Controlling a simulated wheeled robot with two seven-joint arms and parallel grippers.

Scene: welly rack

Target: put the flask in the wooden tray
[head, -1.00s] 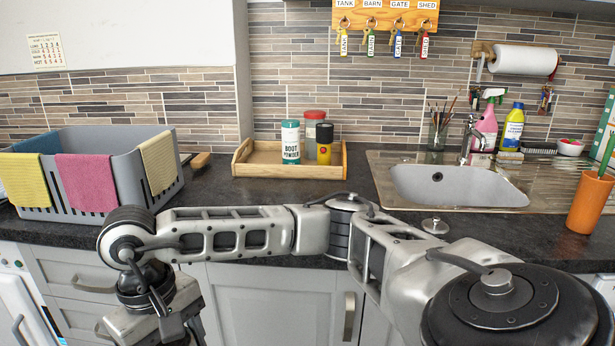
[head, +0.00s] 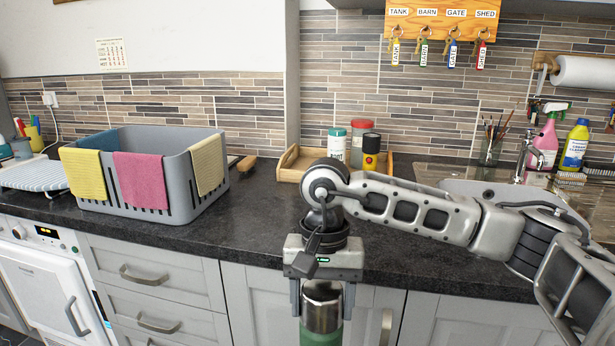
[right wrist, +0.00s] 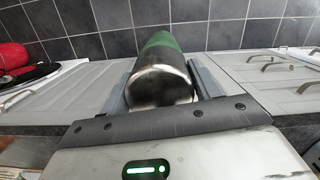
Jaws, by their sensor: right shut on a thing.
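The flask (head: 320,322) is green with a steel end. My right gripper (head: 322,304) is shut on it, and it hangs below the wrist in front of the counter; its lower part is cut off by the frame edge. In the right wrist view the flask (right wrist: 162,72) lies between the two fingers. The wooden tray (head: 289,174) sits on the counter behind my right arm, which hides part of its front. A white bottle with a teal lid, a red-lidded jar and a black-topped can stand in it. My left gripper is not in view.
A grey basket (head: 190,185) with cloths over its rim stands left of the tray, and a wooden-handled brush (head: 245,163) lies between them. The sink (head: 455,188) is to the right. The dark counter (head: 240,215) is clear in front of the tray.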

